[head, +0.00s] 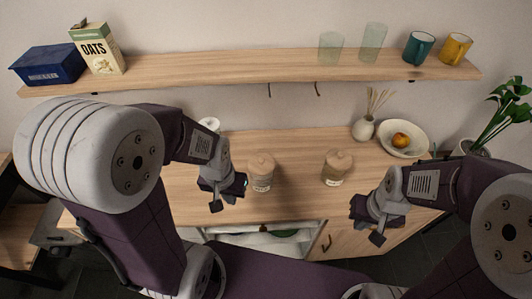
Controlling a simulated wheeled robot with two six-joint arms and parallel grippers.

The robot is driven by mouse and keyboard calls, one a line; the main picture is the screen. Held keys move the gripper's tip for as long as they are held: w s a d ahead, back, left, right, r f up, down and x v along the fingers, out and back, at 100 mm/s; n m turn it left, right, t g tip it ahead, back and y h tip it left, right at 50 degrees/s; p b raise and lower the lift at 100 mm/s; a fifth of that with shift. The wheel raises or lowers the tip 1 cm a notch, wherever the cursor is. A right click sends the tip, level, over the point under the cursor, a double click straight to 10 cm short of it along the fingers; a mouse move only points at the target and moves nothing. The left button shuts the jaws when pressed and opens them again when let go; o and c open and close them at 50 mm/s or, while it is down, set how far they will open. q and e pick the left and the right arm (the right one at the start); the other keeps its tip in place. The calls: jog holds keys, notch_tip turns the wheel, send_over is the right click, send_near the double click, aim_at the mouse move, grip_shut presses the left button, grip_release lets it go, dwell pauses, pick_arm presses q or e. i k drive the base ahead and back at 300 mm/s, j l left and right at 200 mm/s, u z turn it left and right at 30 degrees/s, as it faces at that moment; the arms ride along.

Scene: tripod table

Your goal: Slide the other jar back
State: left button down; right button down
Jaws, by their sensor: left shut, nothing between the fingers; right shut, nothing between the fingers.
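Two jars with wooden lids stand upright on the wooden counter. The left jar (261,172) is just right of my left gripper (228,201), with a small gap seeming to lie between them. The right jar (336,168) stands to the left of my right gripper (366,226), apart from it. Both grippers are shut and empty, over the front part of the counter. Neither jar is held. The fingertips are small and partly hidden by the wrists.
The counter (300,142) has free room behind and between the jars. A reed diffuser (364,128) and a bowl (412,145) with fruit stand at the back right. A wall shelf (220,75) above holds glasses, mugs and boxes. An open drawer (265,240) is below the front edge.

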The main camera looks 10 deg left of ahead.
aim_at(258, 185)
jog(key=k+j+z, duration=0.1)
jog(key=z, duration=0.25)
jog(key=k+j+z, duration=0.15)
jog(key=j+z, duration=0.25)
jog(key=k+z, duration=0.15)
jog(key=z, duration=0.2)
